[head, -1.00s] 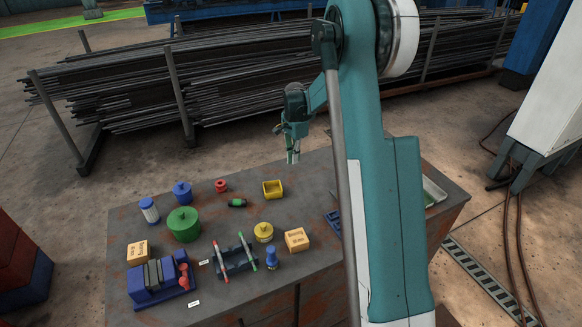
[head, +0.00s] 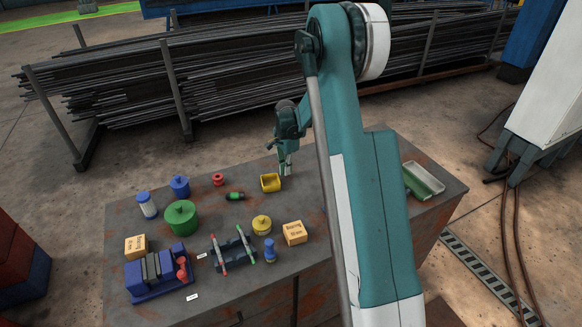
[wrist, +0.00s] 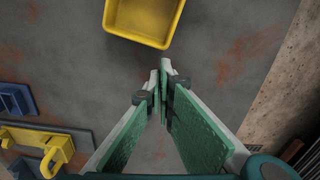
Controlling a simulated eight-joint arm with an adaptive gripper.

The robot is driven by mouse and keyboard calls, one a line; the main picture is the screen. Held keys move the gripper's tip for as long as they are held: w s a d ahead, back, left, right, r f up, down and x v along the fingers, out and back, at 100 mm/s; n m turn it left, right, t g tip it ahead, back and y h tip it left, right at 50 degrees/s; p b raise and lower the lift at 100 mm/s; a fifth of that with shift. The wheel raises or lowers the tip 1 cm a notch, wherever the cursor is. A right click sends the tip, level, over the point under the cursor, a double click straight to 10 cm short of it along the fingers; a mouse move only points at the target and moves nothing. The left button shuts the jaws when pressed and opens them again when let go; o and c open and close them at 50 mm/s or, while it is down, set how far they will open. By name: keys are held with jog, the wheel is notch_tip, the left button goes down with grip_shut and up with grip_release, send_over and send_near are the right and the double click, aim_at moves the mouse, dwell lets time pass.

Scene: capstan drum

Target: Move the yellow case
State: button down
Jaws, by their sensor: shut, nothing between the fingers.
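The yellow case (head: 270,183) is a small open box that stands on the dark worktable, near its back edge. In the wrist view the case (wrist: 145,36) is at the top, partly cut off by the frame. My gripper (head: 287,172) is just to the right of the case in the head view, pointing down. In the wrist view the tips of my gripper (wrist: 161,76) are together with nothing between them. They are apart from the case, below it in that picture.
Left of the case are a green bottle (head: 234,196), a red spool (head: 218,180) and a green drum (head: 180,217). A round yellow pot (head: 261,225) and a wooden block (head: 294,232) stand nearer. The wrist view shows a yellow hook (wrist: 57,152) at lower left.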

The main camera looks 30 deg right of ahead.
jog(key=shift+a, duration=0.55)
jog(key=shift+s+a+b, duration=0.2)
jog(key=shift+a+b, duration=0.15)
jog(key=shift+a, duration=1.45)
jog(key=shift+w+d, duration=0.1)
jog(key=shift+d, duration=0.8)
jog(key=shift+w+d+f+b, duration=0.1)
jog(key=shift+d+b, duration=0.3)
jog(key=shift+d, duration=0.7)
notch_tip(320, 180, up, 10)
jog(key=p, duration=0.1)
